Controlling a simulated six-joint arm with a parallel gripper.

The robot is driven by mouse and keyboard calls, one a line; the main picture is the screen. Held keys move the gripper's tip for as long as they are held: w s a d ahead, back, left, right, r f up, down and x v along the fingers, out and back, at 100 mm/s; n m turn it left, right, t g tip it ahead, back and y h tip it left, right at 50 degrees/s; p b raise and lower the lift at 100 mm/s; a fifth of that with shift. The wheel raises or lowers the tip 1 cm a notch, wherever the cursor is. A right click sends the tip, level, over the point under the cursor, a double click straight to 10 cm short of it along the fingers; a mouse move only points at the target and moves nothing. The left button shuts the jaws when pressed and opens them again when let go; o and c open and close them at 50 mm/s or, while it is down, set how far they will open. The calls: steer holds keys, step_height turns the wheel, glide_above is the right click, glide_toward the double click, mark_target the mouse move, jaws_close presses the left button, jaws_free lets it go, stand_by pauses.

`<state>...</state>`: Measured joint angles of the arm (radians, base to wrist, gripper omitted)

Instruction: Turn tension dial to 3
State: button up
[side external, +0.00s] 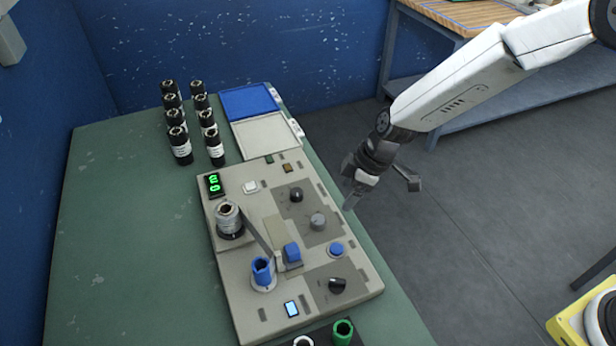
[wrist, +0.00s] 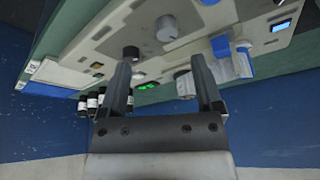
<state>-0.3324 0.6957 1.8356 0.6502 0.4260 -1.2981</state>
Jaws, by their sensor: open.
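The grey machine panel (side external: 250,205) on the green table carries several dials. A black dial (side external: 296,194) sits towards the back, a grey dial (side external: 318,221) is in front of it, and another black dial (side external: 337,286) is near the front right. I cannot read labels showing which is the tension dial. My gripper (side external: 376,185) is open and empty, off the panel's right edge. In the wrist view, my gripper (wrist: 160,72) has its fingers apart, with a dark dial (wrist: 131,53) by the left fingertip and a grey dial (wrist: 167,30) beyond, between the fingers.
Several black-and-white rolls (side external: 180,146) and blue and white trays (side external: 248,101) are behind. Open floor (side external: 470,230) lies right of the table.

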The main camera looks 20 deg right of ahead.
mark_target(319, 219)
steer(key=a, duration=0.1)
steer(key=f+n, duration=0.1)
steer(key=a, duration=0.1)
steer(key=shift+w+a+f, duration=0.25)
steer(key=shift+w+a, duration=0.1)
steer(key=shift+w, duration=0.05)
steer(key=shift+f, duration=0.2)
steer(key=shift+x, duration=3.7)
steer(key=shift+a, duration=0.15)
jaws_close()
